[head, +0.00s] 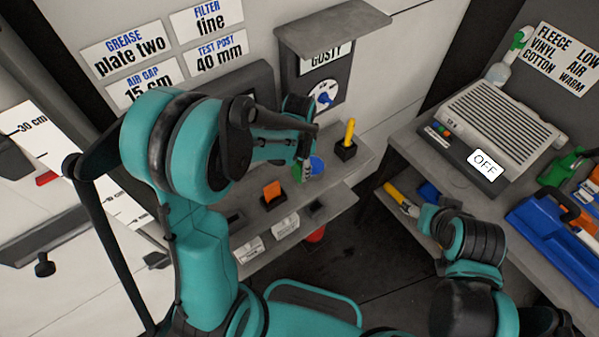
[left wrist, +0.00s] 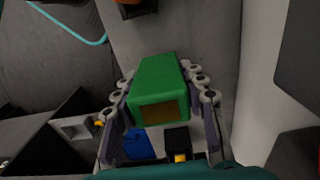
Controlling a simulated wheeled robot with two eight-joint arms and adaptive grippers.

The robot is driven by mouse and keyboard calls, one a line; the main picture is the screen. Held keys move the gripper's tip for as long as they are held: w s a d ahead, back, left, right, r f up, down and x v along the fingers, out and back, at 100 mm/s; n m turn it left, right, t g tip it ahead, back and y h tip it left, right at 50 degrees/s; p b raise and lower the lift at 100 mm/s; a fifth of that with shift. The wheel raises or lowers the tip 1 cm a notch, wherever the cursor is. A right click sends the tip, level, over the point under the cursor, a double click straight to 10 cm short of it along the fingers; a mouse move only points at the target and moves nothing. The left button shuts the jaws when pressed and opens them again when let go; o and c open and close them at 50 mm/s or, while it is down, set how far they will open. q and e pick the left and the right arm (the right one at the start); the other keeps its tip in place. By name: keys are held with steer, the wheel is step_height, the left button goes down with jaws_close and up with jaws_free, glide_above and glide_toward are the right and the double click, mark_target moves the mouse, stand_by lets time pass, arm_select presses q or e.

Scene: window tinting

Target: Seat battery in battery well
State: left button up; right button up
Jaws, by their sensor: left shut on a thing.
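My left gripper (head: 305,160) is over the back shelf and mostly hidden by its own arm in the head view. In the left wrist view its fingers (left wrist: 160,98) lie along both sides of a green block (left wrist: 158,75) with a brownish end face, which looks like the battery. A little green (head: 299,173) shows beside the gripper in the head view. I cannot make out for certain which thing is the battery well. My right gripper (head: 413,209) is at the right bench, close to a yellow-handled thing (head: 395,193); its jaws are not clear.
The back shelf (head: 335,195) holds an orange block (head: 272,190), small dark holders and a yellow stick (head: 349,131) in a black block. A blue round thing (head: 317,165) is near the left gripper.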

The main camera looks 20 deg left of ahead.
arm_select(q)
steer(key=shift+f, duration=1.3)
steer(key=shift+b, duration=0.3)
steer(key=shift+f, duration=0.15)
steer(key=o, duration=1.4)
